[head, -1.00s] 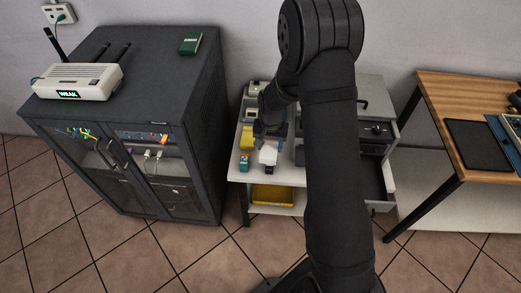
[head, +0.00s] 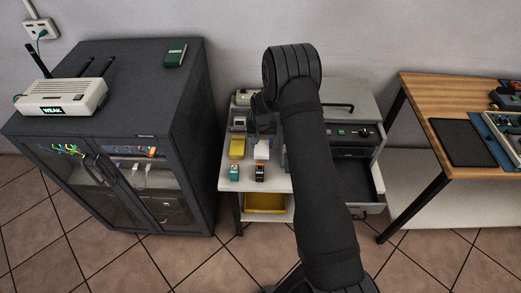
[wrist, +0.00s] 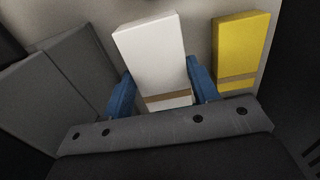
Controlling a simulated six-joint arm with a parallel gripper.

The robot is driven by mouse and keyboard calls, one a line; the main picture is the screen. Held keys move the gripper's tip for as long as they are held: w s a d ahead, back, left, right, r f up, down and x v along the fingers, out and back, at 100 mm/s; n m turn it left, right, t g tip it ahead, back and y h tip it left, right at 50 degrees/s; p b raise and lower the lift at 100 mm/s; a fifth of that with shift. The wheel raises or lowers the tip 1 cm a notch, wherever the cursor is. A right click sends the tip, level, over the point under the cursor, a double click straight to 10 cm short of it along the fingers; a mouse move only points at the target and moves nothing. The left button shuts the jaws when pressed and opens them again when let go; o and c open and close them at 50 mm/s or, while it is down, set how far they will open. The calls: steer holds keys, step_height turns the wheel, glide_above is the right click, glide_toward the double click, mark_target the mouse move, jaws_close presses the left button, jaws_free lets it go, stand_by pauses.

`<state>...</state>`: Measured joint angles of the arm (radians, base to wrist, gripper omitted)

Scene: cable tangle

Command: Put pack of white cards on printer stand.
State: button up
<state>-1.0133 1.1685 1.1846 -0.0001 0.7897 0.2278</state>
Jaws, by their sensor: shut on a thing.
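The pack of white cards (head: 262,150) is a white block over the light-topped printer stand (head: 226,184) in the head view. In the wrist view the white pack (wrist: 150,50) stands between two blue fingertips and has a tan band near its lower end. My gripper (wrist: 162,92) is shut on it. In the head view, my dark arm partly hides the gripper (head: 263,132). I cannot tell whether the pack touches the stand's top. A yellow pack (head: 237,147) is just left of the white one, and it also shows in the wrist view (wrist: 241,48).
A teal-and-orange box (head: 234,172) and a black-and-orange box (head: 260,173) are near the stand's front edge. A yellow tray (head: 265,203) is below. A tall dark cabinet (head: 110,110) is left, a wooden table (head: 440,90) right.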

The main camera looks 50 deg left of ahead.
mark_target(262, 144)
steer(key=shift+f, duration=1.9)
steer(key=shift+f, duration=0.15)
steer(key=o, duration=1)
steer(key=shift+o, duration=0.2)
step_height(262, 144, up, 12)
steer(key=shift+r, duration=0.15)
steer(key=shift+f, duration=4.4)
